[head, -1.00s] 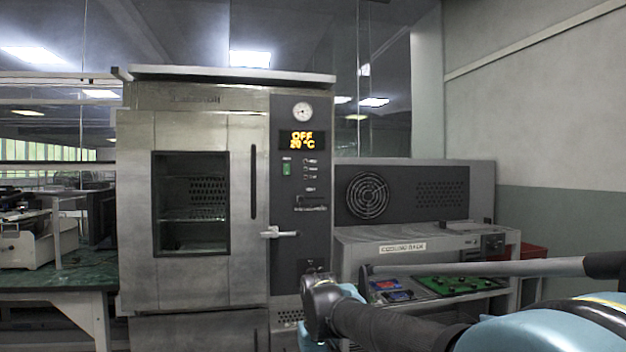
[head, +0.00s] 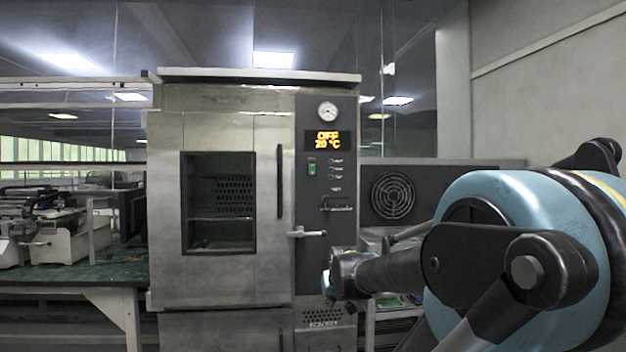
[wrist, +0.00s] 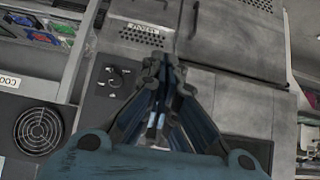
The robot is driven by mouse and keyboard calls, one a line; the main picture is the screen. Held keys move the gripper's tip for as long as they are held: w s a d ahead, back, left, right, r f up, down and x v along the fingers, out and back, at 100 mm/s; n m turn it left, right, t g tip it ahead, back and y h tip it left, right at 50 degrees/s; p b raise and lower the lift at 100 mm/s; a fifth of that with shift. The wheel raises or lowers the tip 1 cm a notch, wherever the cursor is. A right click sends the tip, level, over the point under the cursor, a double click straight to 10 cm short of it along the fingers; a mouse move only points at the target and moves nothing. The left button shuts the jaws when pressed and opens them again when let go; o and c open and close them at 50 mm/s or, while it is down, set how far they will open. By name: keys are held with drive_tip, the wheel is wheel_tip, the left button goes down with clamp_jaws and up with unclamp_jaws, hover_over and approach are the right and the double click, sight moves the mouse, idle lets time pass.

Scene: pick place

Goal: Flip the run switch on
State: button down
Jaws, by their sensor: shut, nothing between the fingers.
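The oven appears upside down there, and I cannot make out the switch. In the head view, the far end of my arm is low in front of the panel, below the switch; the fingertips cannot be told apart.
A door lever (head: 306,233) sticks out at the panel's left edge, below the switch. A long vertical handle (head: 280,180) is on the door. A fan unit (head: 393,196) stands right of the oven. A green bench (head: 95,272) is at left.

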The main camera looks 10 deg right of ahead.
drive_tip(key=w+r+t, duration=0.8)
drive_tip(key=w+r, duration=0.4)
drive_tip(key=r, duration=0.3)
drive_tip(key=w+r+t, duration=0.8)
drive_tip(key=w+r, duration=0.3)
drive_tip(key=r, duration=0.5)
drive_tip(key=shift+w+r, duration=0.3)
drive_tip(key=shift+w, duration=0.1)
approach(312, 167)
wheel_tip(312, 167, up, 3)
drive_tip(key=w, duration=0.2)
drive_tip(key=shift+w+f, duration=0.15)
drive_tip(key=shift+w, duration=0.8)
